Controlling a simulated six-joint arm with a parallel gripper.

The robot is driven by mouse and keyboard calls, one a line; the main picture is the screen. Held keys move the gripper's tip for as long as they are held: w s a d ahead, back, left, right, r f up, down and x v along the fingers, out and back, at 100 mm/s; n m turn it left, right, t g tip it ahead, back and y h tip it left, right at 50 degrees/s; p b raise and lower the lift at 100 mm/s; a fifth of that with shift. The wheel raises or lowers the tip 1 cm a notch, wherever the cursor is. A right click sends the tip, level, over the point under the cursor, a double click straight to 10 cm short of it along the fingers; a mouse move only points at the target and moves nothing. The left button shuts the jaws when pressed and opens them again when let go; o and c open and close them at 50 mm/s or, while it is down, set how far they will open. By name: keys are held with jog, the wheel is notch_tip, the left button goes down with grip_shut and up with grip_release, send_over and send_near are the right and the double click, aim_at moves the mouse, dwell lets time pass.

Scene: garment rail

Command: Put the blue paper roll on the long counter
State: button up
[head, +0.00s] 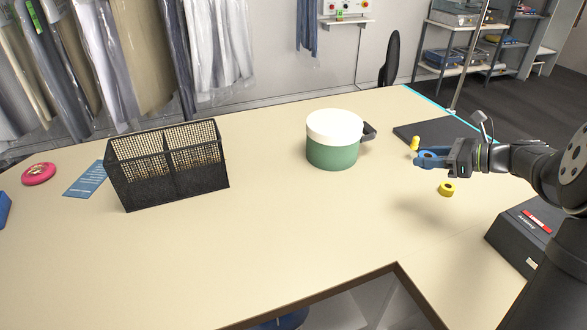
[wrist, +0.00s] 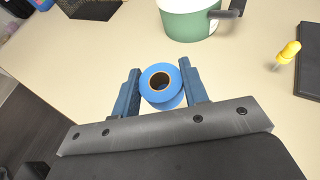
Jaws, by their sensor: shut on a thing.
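The blue paper roll (wrist: 163,97) is between the two blue fingers of my gripper (wrist: 161,90) in the wrist view, with its hollow core facing the camera. In the head view my gripper (head: 424,159) is at the right, shut on the blue paper roll (head: 428,154). The roll seems to be held above the long counter (head: 290,220). The beige counter also shows in the wrist view (wrist: 80,60). The exact gap beneath the roll cannot be told.
A green pot with a white lid (head: 333,140) stands left of my gripper. A yellow roll (head: 447,189), a yellow dropper-like item (head: 415,143) and a dark flat pad (head: 425,131) are close by. A black mesh basket (head: 180,185) stands at left. Free counter lies between basket and gripper.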

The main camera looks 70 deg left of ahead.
jog(key=s+a+f, duration=0.1)
jog(key=s+a, duration=0.1)
send_over(365, 192)
notch_tip(365, 192, down, 11)
jog(key=shift+a+f, duration=0.1)
jog(key=shift+f, duration=1.9)
jog(key=shift+f, duration=0.2)
jog(key=o, duration=0.9)
jog(key=shift+o, duration=0.2)
